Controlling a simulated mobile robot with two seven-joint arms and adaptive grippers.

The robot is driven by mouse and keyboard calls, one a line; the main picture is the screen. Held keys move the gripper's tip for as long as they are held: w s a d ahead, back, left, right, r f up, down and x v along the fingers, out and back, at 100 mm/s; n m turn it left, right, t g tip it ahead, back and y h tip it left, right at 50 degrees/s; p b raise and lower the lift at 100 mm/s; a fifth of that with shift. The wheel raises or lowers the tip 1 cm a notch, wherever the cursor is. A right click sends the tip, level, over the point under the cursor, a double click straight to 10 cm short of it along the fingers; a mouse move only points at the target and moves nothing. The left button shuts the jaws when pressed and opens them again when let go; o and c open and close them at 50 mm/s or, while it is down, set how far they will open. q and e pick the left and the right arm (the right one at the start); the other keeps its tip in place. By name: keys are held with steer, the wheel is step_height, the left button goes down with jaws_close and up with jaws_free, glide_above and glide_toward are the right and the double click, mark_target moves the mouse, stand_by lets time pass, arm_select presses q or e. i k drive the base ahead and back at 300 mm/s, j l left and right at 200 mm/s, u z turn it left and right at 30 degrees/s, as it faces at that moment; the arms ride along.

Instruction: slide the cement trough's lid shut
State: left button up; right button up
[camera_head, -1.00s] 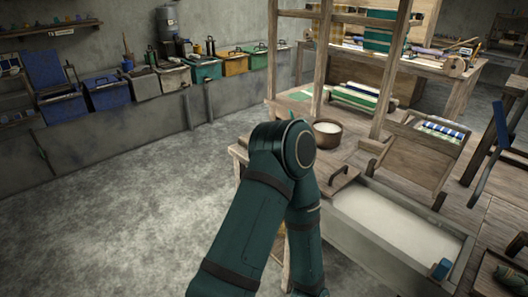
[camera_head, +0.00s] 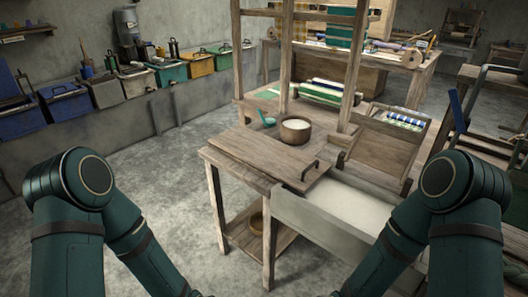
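The cement trough (camera_head: 295,223) is a long grey box in the lower middle right, with pale white material (camera_head: 350,205) showing inside. Its lid (camera_head: 258,155) is a flat wooden board at the trough's left end, with a dark handle (camera_head: 310,171) near its right end. The lid lies mostly left of the opening, so most of the trough stands uncovered. My two arms come in at the lower left and lower right and bend down toward the bottom edge. Both grippers are out of the picture. My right arm hides part of the trough's right end.
A round bowl of white material (camera_head: 295,131) and a green scoop (camera_head: 266,120) stand behind the lid. Wooden loom posts (camera_head: 286,60) rise behind them. A tilted wooden frame (camera_head: 383,150) stands behind the trough. Bare floor (camera_head: 160,170) lies to the left.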

mark_target(299, 170)
steer(key=i+j+u, duration=0.1)
steer(key=i+j, duration=0.2)
steer(key=i+j+u, duration=0.15)
steer(key=i, duration=0.35)
steer(key=i+j+u, duration=0.1)
steer(key=i+j, duration=0.2)
steer(key=i, duration=0.1)
